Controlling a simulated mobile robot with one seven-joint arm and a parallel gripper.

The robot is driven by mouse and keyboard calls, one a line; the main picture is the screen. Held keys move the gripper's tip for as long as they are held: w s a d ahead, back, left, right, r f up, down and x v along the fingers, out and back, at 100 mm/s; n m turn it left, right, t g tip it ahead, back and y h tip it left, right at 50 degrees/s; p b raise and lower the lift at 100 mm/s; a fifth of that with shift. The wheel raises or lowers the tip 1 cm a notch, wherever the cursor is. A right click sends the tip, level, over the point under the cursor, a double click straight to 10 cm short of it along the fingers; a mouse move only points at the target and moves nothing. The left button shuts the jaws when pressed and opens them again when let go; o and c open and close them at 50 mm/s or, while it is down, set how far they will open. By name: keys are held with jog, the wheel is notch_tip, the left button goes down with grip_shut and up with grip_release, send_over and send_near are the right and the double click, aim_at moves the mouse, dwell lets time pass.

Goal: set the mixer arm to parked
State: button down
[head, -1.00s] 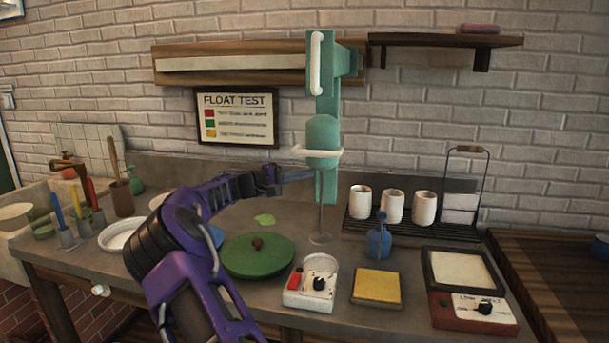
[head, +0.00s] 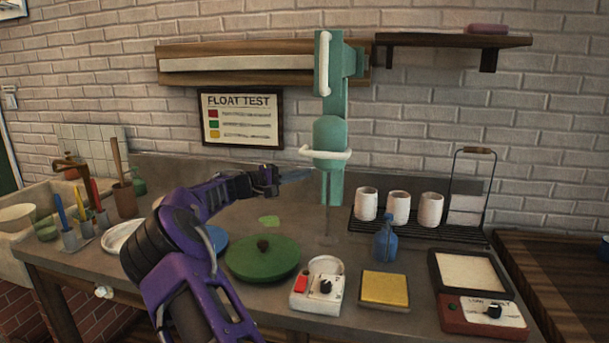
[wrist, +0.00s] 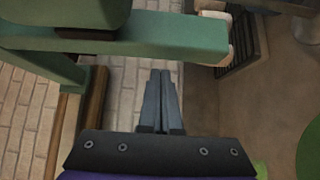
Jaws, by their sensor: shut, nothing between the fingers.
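The teal mixer arm (head: 330,140) stands upright in front of the wall rail, with a white handle ring (head: 325,154) around its lower body and a thin shaft hanging down to the worktop. A white vertical bar (head: 323,63) runs along its top part. My gripper (head: 300,175) is shut and empty, held above the worktop just left of the mixer's lower body; I cannot tell whether it touches. In the wrist view, my gripper (wrist: 161,75) points forward with its fingers together. A teal part of the mixer (wrist: 150,35) crosses above the fingertips.
A green lidded pan (head: 262,260), a white control box (head: 318,288), a yellow pad (head: 384,290) and a blue bottle (head: 386,242) stand on the worktop. White cups (head: 398,208) sit on a rack at right. The brushes and pots are at left.

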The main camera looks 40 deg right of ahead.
jog(key=w+a, duration=0.2)
jog(key=a, duration=0.9)
jog(key=shift+w+p, duration=0.2)
jog(key=shift+p, duration=0.15)
